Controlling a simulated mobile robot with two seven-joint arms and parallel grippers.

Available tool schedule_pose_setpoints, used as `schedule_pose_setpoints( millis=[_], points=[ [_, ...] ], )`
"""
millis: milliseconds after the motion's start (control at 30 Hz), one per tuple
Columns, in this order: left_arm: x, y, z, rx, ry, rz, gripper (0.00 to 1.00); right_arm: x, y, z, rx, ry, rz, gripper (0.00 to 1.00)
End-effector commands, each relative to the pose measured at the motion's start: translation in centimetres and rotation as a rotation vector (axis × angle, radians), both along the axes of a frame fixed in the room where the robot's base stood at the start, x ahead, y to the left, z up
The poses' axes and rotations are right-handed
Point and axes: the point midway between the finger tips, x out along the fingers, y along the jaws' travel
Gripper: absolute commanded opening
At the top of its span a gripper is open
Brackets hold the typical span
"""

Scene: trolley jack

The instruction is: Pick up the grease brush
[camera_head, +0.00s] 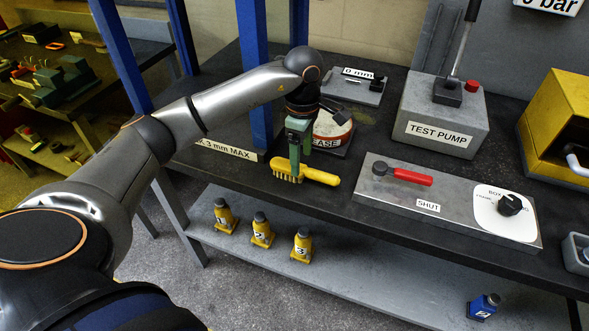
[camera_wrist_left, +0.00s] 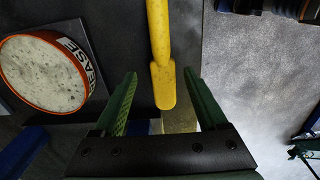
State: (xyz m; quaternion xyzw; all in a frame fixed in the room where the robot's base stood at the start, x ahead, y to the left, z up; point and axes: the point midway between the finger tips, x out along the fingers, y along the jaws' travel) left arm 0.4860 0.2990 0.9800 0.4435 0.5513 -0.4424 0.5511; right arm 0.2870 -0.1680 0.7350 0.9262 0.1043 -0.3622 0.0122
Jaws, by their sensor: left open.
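The grease brush (camera_head: 320,175) has a yellow handle and pale bristles and lies near the front edge of the dark bench. Its bristle end is at the left and its handle points right. My left gripper (camera_head: 296,172), with green fingers, points down over the bristle end. In the left wrist view the brush (camera_wrist_left: 161,70) comes in from the top, and its end lies in the gap between the open fingers (camera_wrist_left: 160,95). I cannot tell whether either finger touches it. My right gripper is in neither view.
An orange-rimmed grease tin (camera_head: 333,128) stands right behind the brush. A grey panel (camera_head: 395,195) with a red lever (camera_head: 410,177) is to its right, and the test pump (camera_head: 440,112) stands behind that.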

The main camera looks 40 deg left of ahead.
Motion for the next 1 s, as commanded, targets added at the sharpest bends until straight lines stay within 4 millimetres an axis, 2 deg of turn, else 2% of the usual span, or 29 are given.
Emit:
schedule_pose_setpoints(
  millis=[200,300,567,1000],
  points=[
    [-0.6,0.3,-3.1,-0.002,0.004,0.001,0.75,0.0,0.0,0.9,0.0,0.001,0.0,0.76],
    [-0.5,0.3,-4.0,-0.001,0.002,0.0,0.75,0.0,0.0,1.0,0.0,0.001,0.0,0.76],
    [-0.5,0.3,-4.4,-0.001,0.001,0.0,0.75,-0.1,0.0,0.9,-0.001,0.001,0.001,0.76],
    [-0.5,0.3,-4.4,-0.001,0.001,0.0,0.27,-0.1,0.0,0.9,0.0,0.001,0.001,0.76]
  ],
)
